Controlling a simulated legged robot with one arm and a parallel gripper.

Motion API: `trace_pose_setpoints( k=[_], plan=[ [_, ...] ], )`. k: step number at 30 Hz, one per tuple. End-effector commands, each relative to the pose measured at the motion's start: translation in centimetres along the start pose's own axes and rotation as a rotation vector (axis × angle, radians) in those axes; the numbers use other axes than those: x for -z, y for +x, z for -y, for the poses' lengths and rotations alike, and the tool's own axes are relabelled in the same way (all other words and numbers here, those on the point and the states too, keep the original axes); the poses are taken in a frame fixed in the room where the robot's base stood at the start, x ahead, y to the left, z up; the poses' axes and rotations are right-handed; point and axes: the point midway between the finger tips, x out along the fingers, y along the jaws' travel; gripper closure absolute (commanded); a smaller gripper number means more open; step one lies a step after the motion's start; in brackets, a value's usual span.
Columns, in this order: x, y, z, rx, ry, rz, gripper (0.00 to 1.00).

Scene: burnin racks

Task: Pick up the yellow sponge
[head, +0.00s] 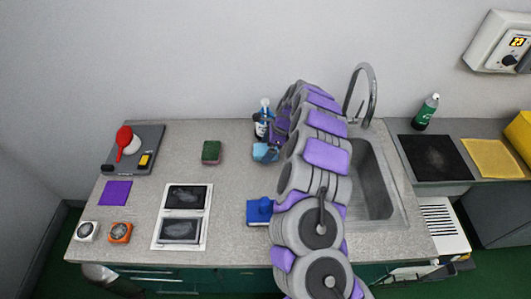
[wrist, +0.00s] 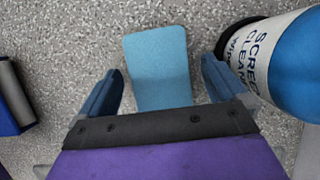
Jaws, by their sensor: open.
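I cannot make out a clear yellow sponge in either view. In the head view, a green block with a darker lower side (head: 211,152), like a scouring sponge, lies on the counter left of my arm. My gripper (wrist: 163,72) is open, pointing down at the counter. A flat light blue piece (wrist: 158,62), perhaps a cloth or sponge, lies between and beyond its two fingers, not gripped. It also seems to show in the head view (head: 264,152), beside my arm. A flat yellow piece (head: 493,158) lies on the right-hand counter.
A screen cleaner wipes container (wrist: 285,60) stands close beside my right finger. A blue object (wrist: 10,100) is at the left edge of the wrist view. The sink (head: 372,180), a dark tray (head: 118,165) and a white two-panel device (head: 205,218) surround clear counter.

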Motion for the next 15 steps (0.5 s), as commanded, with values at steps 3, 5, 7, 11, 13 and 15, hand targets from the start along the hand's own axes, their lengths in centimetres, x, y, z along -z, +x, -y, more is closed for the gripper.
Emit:
trace_pose_setpoints(
  k=[3, 5, 7, 11, 13, 15],
  plan=[
    [0.01, -0.04, 0.01, 0.0, 0.0, 0.0, 0.01],
    [0.02, -0.03, 0.02, 0.0, 0.0, 0.0, 0.01],
    [0.03, 0.0, 0.01, 0.0, 0.0, 0.0, 0.01],
    [0.06, 0.1, -0.01, -0.001, 0.001, 0.0, 0.01],
    [0.07, 0.18, -0.02, -0.002, 0.001, 0.0, 0.01],
    [0.09, 0.26, -0.03, -0.002, 0.001, 0.0, 0.01]
  ],
)
